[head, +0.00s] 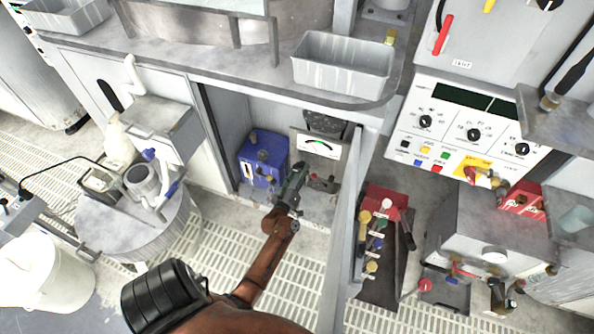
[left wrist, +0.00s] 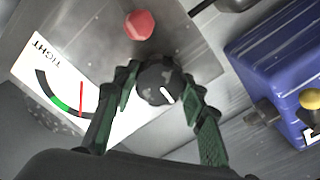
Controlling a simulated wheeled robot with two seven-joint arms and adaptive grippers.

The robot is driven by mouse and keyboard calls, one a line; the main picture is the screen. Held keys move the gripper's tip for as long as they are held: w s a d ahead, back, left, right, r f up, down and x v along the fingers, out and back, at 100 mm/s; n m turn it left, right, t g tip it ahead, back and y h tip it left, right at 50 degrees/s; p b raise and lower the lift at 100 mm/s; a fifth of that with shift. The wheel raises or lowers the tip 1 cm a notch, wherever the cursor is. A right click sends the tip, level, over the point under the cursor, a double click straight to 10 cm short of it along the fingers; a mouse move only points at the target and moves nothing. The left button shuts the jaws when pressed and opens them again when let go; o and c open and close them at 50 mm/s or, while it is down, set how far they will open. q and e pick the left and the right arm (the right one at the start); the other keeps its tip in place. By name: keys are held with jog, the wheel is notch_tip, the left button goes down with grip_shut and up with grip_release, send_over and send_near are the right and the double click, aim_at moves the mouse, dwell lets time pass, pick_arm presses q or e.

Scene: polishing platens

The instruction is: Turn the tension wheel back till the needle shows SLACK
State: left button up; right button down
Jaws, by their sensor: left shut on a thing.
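The tension wheel is a small black knob (left wrist: 156,82) with a white mark, on a grey panel in the left wrist view. My left gripper (left wrist: 160,92) is shut on it, one green finger at each side. In the head view my left gripper (head: 298,172) reaches into the open cabinet and hides the wheel. The white gauge (left wrist: 72,88) beside the wheel reads TIGHT at one end of its arc. Its red needle stands just past the green band, on the side away from TIGHT. The finger covers part of the gauge, and no SLACK label is readable. The gauge also shows in the head view (head: 320,146).
A red button (left wrist: 140,24) sits close to the wheel. A blue box (head: 263,160) stands left of my gripper in the cabinet. The open cabinet door (head: 348,215) is to the right, with the metal counter edge (head: 260,84) above.

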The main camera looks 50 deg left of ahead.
pick_arm(q)
jog(key=shift+n+p, duration=0.4)
jog(key=shift+n, duration=1)
pick_arm(e)
jog(key=shift+s+d+f, duration=0.2)
jog(key=shift+s+f, duration=0.05)
jog(key=shift+f, duration=0.55)
jog(key=shift+s+d+f, duration=0.15)
jog(key=shift+s+f, duration=0.1)
jog(key=shift+f, duration=0.5)
jog(key=shift+f, duration=0.1)
pick_arm(q)
jog(key=o, duration=1.2)
jog(key=shift+c, duration=0.2)
jog(key=shift+s+d+f, duration=0.1)
jog(key=shift+s, duration=0.1)
jog(key=v, duration=0.7)
